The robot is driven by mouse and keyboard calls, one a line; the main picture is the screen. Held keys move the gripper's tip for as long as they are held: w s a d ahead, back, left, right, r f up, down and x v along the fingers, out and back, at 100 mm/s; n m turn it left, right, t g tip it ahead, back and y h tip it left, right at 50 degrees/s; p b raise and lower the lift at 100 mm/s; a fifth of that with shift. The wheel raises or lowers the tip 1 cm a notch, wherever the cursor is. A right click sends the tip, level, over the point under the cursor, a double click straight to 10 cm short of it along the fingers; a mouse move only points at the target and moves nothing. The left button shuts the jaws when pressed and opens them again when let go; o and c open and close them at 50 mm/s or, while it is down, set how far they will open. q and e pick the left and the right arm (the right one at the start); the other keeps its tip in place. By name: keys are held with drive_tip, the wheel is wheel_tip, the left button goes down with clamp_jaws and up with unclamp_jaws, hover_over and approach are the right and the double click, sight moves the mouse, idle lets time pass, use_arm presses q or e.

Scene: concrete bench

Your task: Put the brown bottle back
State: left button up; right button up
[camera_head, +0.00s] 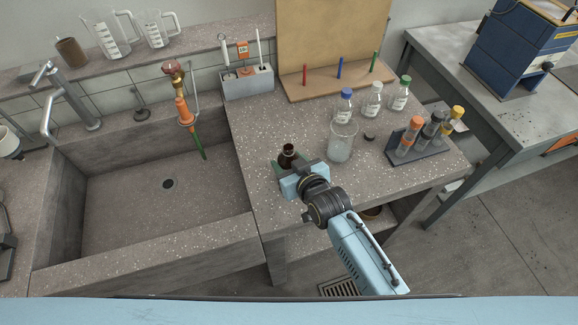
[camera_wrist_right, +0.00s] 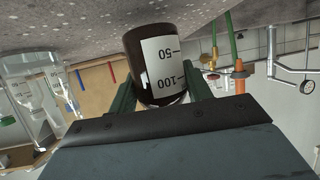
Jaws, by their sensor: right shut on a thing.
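The brown bottle (camera_head: 287,152) stands near the left edge of the bench top, beside the sink. In the right wrist view the brown bottle (camera_wrist_right: 135,50) is dark with a white graduated label, and it sits between the two green fingers. My right gripper (camera_head: 286,162) is shut on it. In the head view the gripper body hides the lower part of the bottle, so I cannot tell whether its base touches the bench. My left gripper is not in view.
A glass beaker (camera_head: 341,142), three capped bottles (camera_head: 373,101) and a rack of tubes (camera_head: 420,147) stand to the right. A wooden peg board (camera_head: 333,84) is behind. The sink (camera_head: 150,205) opens on the left. Bare bench lies behind the brown bottle.

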drive_tip(key=shift+f, duration=0.6)
drive_tip(key=shift+f, duration=0.2)
drive_tip(key=o, duration=1.1)
drive_tip(key=shift+o, duration=0.2)
drive_tip(key=shift+r, duration=0.15)
drive_tip(key=shift+s+d+r, duration=0.15)
drive_tip(key=shift+s, duration=0.1)
drive_tip(key=p+v, duration=0.2)
drive_tip(key=v, duration=0.9)
drive_tip(key=shift+s, duration=0.15)
